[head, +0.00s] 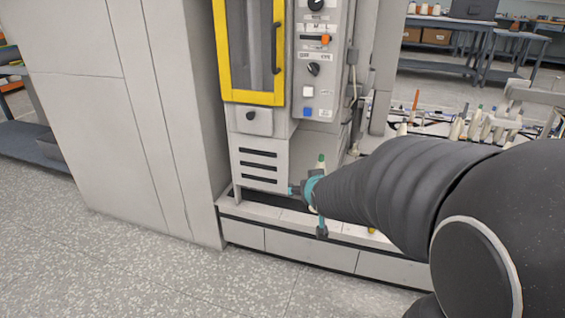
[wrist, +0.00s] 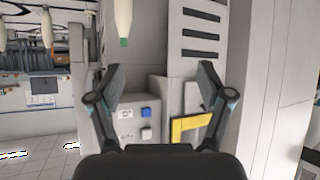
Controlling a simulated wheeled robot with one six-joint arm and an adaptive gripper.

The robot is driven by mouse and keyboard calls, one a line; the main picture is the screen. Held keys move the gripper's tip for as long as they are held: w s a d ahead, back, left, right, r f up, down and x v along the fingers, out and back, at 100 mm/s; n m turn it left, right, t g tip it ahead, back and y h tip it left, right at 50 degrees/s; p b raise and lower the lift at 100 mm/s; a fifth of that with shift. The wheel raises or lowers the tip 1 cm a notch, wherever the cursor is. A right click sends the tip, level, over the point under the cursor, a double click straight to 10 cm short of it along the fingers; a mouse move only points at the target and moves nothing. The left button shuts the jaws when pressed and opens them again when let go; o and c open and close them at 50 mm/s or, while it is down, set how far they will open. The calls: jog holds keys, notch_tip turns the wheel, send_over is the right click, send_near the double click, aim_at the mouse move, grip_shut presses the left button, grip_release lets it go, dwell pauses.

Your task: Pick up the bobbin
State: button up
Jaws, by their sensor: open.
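A white bobbin with a green tip (wrist: 123,18) shows at the top of the wrist view, which looks upside down. It is beyond my fingers and left of the gap's middle; its far end is cut off by the picture edge. A green-tipped bobbin (head: 321,160) also shows in the head view just above my gripper (head: 307,211), its lower part mostly hidden by the gripper. I cannot tell for sure that both are the same one. In the wrist view my gripper (wrist: 160,82) has its fingers spread wide with nothing between them.
Another pale bobbin (wrist: 46,27) stands farther left in the wrist view. The machine (head: 262,162) with vents, a yellow-framed door (head: 231,94) and a control panel (head: 318,70) rises close by. A low white ledge (head: 300,252) runs along its front. More bobbins (head: 475,122) stand at right.

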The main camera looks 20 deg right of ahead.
jog(key=w+d+f+m+t+h+b, duration=0.1)
jog(key=w+d+f+t+h+b, duration=0.15)
jog(key=w+d+f+t, duration=0.7)
jog(key=shift+w+d+f+g+y, duration=0.1)
jog(key=shift+w+d+f+g, duration=0.6)
jog(key=shift+w, duration=1.75)
jog(key=shift+w+d+f+g+y, duration=0.15)
jog(key=shift+w+d+f+g, duration=0.2)
jog(key=shift+w+d+f, duration=1.4)
jog(key=shift+w+a+f+g+y, duration=0.15)
jog(key=shift+w+f+g, duration=0.35)
jog(key=shift+w, duration=2.6)
jog(key=c, duration=1.3)
